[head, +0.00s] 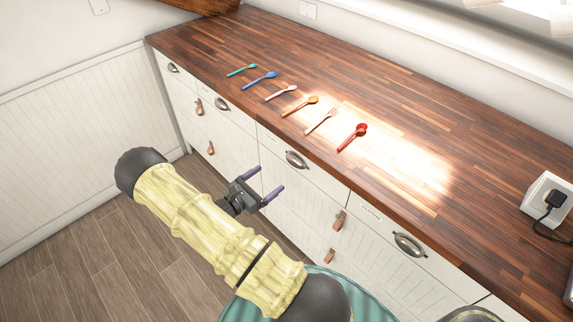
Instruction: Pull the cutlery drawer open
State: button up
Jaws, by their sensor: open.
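A row of white drawer fronts with metal cup handles runs under the wooden counter, and all look shut. The small labels on them are too small to read, so I cannot tell which one is the cutlery drawer. The middle drawer (318,183) has a cup handle (297,159). The drawer to its right (380,235) has another cup handle (409,244). Further left are two more cup handles (222,104) (173,68). My gripper (270,178) is open and empty, in front of the cabinets, left of and below the middle handle, apart from it.
Several spoons and a fork, including a red spoon (353,137), lie on the wooden counter (430,125). Leather pulls (340,220) stick out from the lower fronts. A white socket box with a plug (548,200) is at the right. The wood floor (95,260) at left is clear.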

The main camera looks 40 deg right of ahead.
aim_at(291, 162)
jog(key=d, duration=0.6)
jog(key=d+p, duration=0.1)
jog(key=d, duration=0.2)
jog(key=shift+w+d, duration=0.2)
jog(key=shift+w, duration=0.15)
jog(key=shift+c, duration=0.2)
